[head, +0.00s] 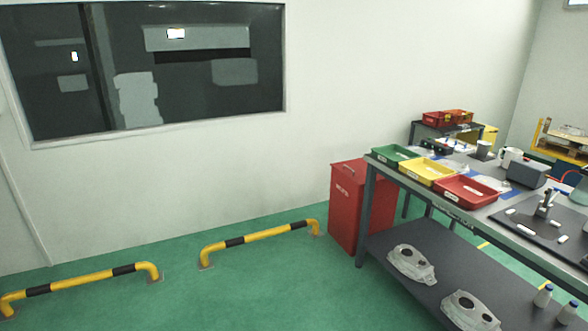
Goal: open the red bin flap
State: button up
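The red bin (346,211) stands on the green floor against the white wall, just left of the workbench. It is a tall box with small pale lettering on its front. Its top (354,170) looks closed, with a small dark detail on it that may be a handle. The bench leg hides part of the bin's right side. My gripper is not in view.
The workbench (475,230) carries green (393,155), yellow (428,172) and red trays (466,191). Castings (411,263) lie on its lower shelf. Yellow-black floor rails (258,237) run along the wall left of the bin. The green floor in front is clear.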

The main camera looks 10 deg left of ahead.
aim_at(355, 169)
jog(key=i+u, duration=0.2)
jog(key=i, duration=2.5)
jog(key=i+z, duration=0.15)
jog(key=i, duration=0.75)
jog(key=i+j, duration=0.2)
jog(key=i, duration=0.75)
jog(key=l+z, duration=0.05)
